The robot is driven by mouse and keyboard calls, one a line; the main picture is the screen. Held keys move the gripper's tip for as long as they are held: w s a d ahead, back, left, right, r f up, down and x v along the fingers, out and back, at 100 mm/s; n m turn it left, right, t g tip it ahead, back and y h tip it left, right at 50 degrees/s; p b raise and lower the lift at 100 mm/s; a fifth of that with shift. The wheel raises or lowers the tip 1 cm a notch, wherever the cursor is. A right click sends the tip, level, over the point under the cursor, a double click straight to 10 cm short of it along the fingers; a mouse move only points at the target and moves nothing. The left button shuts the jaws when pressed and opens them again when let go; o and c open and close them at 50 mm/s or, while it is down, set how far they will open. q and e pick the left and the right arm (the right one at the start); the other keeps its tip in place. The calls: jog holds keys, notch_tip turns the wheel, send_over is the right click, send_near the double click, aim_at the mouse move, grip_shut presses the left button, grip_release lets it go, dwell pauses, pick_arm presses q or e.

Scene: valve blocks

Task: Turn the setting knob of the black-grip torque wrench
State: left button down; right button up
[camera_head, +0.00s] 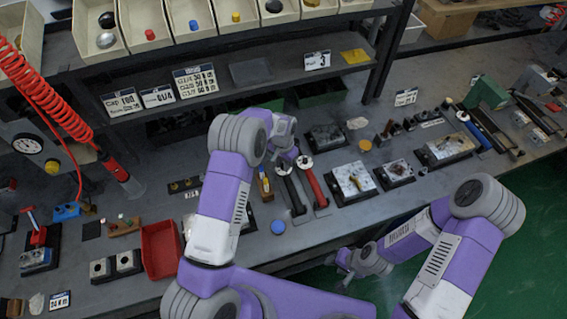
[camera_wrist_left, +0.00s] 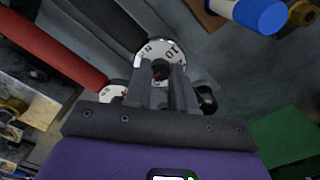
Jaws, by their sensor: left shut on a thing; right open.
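The black-grip torque wrench (camera_head: 296,196) lies on the bench beside a red-grip torque wrench (camera_head: 317,190). In the left wrist view the black grip (camera_wrist_left: 97,22) runs up and left from a white numbered dial (camera_wrist_left: 148,49). My left gripper (camera_head: 286,158) is over the dial end of the wrenches. In the wrist view its fingers (camera_wrist_left: 160,78) are closed together on the setting knob at the middle of that dial; the knob is mostly hidden. The red grip (camera_wrist_left: 55,45) and its dial (camera_wrist_left: 113,92) are at the left. My right gripper (camera_head: 344,266) is open and empty, off the bench's front edge.
A yellow-handled tool (camera_head: 264,184) lies just left of the wrenches, and a metal valve block (camera_head: 353,180) stands to the right. A shelf stands behind.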

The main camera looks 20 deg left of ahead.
pick_arm(q)
jog(key=shift+n+b, duration=0.55)
jog(key=shift+n, duration=0.45)
jog(key=n+b, duration=0.1)
jog(key=n, duration=0.1)
jog(key=shift+n, duration=0.3)
jog(key=n+b, duration=0.1)
jog(key=n, duration=1.4)
jog(key=c, duration=1.2)
grip_release()
